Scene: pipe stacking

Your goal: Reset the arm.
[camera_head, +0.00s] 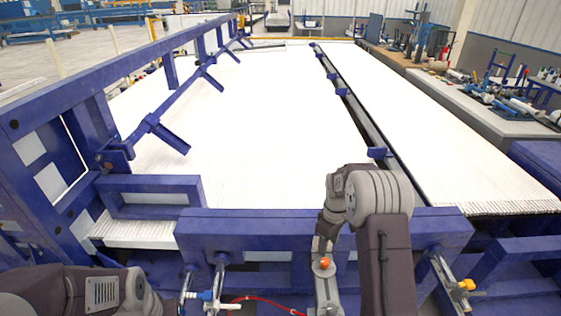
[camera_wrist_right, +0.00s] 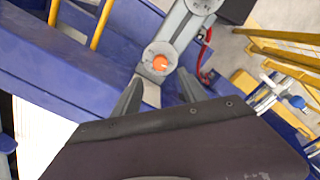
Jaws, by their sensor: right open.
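My right arm reaches down from the right of centre in the head view, its gripper (camera_head: 322,247) hanging over the front of the blue frame. In the right wrist view the two dark fingers (camera_wrist_right: 158,92) are apart with nothing held between them. The orange knob also shows in the head view (camera_head: 324,264), just below my gripper. My left arm crosses the bottom left corner of the head view; its gripper is out of the picture.
A blue frame beam (camera_head: 220,229) runs across the front. Beyond it a wide white pipe layer (camera_head: 220,130) stretches back, with blue posts at left. A blue-and-silver fitting (camera_head: 210,300) and red hose stand near my left arm. A side bench (camera_head: 490,115) is at right.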

